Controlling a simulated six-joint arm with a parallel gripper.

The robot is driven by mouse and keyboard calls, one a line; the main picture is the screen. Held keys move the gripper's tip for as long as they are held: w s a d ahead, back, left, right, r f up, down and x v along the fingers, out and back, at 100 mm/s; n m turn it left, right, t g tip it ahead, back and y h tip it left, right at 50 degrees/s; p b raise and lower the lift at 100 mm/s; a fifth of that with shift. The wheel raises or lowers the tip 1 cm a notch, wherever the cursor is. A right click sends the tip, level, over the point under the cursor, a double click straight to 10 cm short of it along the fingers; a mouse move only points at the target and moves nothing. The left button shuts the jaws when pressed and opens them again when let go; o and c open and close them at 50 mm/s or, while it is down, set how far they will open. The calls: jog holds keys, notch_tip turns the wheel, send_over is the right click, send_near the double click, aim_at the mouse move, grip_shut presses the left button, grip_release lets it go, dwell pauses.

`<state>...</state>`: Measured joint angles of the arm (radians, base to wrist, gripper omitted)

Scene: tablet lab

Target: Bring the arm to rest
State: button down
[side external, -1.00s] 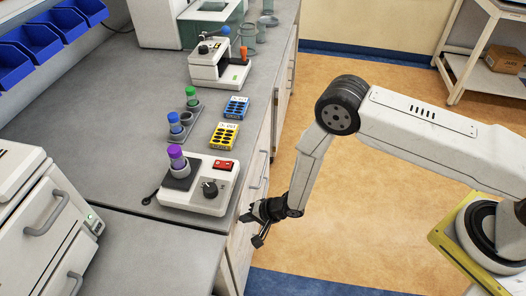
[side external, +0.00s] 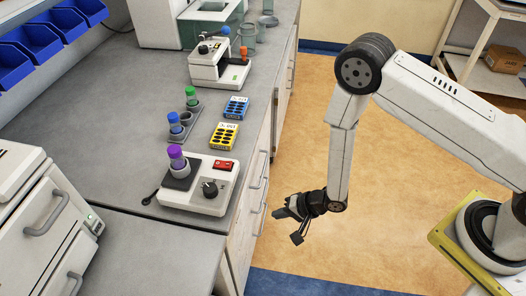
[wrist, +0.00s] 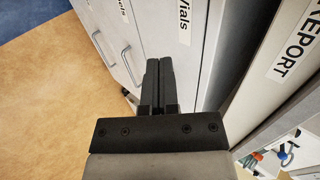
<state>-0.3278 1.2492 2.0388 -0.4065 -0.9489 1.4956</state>
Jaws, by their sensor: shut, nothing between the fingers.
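My gripper (side external: 287,222) hangs in the open space in front of the cabinets, to the right of the bench edge and below the bench top. It is shut and empty. In the wrist view my gripper (wrist: 158,65) shows its two dark fingers together, pointing toward the cabinet fronts. My forearm reaches down to it from the dark elbow joint.
The bench holds a white device (side external: 226,191) with a purple-capped vial (side external: 176,157), a yellow blister pack (side external: 224,136), a blue one (side external: 236,107) and a vial rack (side external: 180,133). Cabinets (wrist: 195,45) have labels and handles. The floor (side external: 400,210) is clear; a shelf cart (side external: 490,70) stands behind.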

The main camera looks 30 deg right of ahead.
jog(key=shift+v, duration=0.95)
jog(key=w+d+r+n+h, duration=0.3)
jog(key=d+r+n+h, duration=0.2)
jog(key=d+r, duration=0.7)
jog(key=s+d+r+n+g+h, duration=0.1)
jog(key=s+d+r+n+g, duration=0.3)
jog(key=s+r, duration=0.6)
notch_tip(320, 180, up, 3)
jog(key=shift+s+d+r+h, duration=0.15)
jog(key=shift+d+h, duration=0.15)
jog(key=shift+d, duration=0.4)
